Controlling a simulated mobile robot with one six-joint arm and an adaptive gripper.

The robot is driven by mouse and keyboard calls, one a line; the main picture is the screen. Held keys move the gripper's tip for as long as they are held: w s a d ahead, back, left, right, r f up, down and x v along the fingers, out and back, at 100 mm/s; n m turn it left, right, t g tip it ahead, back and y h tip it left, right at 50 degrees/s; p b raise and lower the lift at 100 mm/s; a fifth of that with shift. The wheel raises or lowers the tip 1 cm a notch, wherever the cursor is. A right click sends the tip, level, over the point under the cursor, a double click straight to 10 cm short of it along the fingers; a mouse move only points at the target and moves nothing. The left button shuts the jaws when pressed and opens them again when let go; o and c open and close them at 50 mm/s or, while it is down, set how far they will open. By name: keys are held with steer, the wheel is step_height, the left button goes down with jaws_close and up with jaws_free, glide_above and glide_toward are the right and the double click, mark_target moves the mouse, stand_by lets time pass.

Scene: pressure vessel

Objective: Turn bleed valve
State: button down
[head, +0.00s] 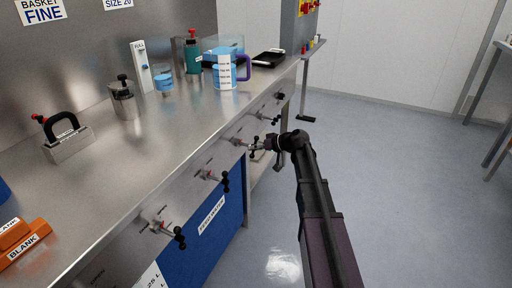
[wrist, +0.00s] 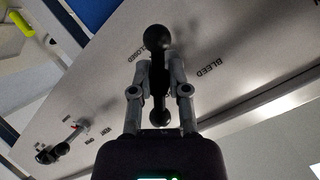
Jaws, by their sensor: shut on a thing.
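The bleed valve handle (wrist: 157,38) is a black bar with ball ends, in front of the panel marked BLEED in the wrist view. My gripper (wrist: 158,72) is shut on this handle, one finger on each side of the bar. One ball stands out beyond the fingertips and the other sits nearer the palm. In the head view my gripper (head: 262,147) reaches the steel bench's front panel from the right. It partly hides the handle there.
Other valves with black handles sit along the same panel, one nearer (head: 222,180), one nearest (head: 175,234) and one farther (head: 268,118). A blue bin (head: 200,240) stands below. A measuring jug (head: 224,76) and other containers stand on the bench (head: 180,140).

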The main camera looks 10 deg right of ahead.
steer(key=n+t+h, duration=0.1)
steer(key=n+t, duration=0.1)
steer(key=shift+w+n, duration=0.1)
steer(key=shift+n, duration=0.3)
steer(key=shift+w+n+t+h+b, duration=0.15)
steer(key=shift+n+t+h+b, duration=0.15)
steer(key=shift+n+t+h, duration=0.35)
steer(key=shift+n, duration=0.25)
steer(key=c, duration=0.6)
jaws_free()
steer(key=shift+c, duration=0.2)
steer(key=shift+r, duration=0.1)
